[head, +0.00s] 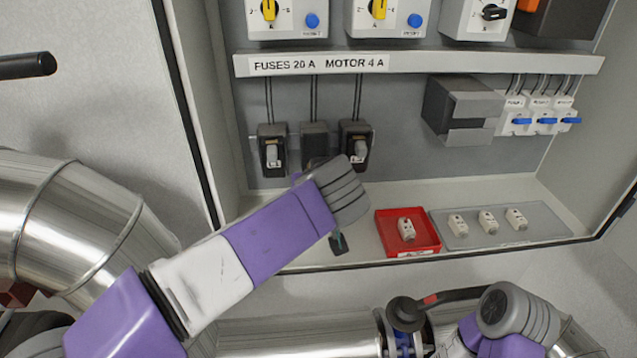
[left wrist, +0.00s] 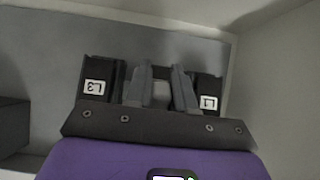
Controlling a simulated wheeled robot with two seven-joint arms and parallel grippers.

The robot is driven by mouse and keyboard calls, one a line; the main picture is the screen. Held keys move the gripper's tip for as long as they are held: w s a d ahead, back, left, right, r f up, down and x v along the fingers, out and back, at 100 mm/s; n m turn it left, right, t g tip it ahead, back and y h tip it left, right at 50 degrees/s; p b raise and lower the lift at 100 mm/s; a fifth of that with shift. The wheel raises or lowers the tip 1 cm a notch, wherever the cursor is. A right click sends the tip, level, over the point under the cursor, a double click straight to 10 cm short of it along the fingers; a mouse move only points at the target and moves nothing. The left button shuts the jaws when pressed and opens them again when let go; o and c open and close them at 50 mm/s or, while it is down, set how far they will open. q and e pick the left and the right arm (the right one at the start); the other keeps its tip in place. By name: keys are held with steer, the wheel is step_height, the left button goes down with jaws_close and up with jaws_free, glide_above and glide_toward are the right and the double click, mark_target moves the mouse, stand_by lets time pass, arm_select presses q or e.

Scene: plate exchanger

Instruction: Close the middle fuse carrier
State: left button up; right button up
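Three fuse carriers hang in the cabinet: a left one (head: 272,150), a middle one (head: 315,136) and a right one (head: 354,146). In the left wrist view the outer carriers carry upside-down labels, L3 (left wrist: 94,88) and L1 (left wrist: 209,103). My right gripper is out of sight.
A red tray (head: 432,243) with one fuse and a grey tray (head: 550,224) with several fuses are on the cabinet floor. A grey box (head: 462,110) and blue-levered breakers (head: 520,121) are at right. A labelled rail (head: 440,65) crosses above the carriers.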

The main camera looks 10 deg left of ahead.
arm_select(q)
steer(key=o, duration=0.4)
steer(key=shift+c, duration=0.2)
steer(key=shift+r, duration=0.1)
steer(key=v, duration=0.7)
steer(key=shift+s+b, duration=0.2)
steer(key=shift+b, duration=0.15)
steer(key=shift+d+r, duration=0.1)
steer(key=shift+r, duration=0.05)
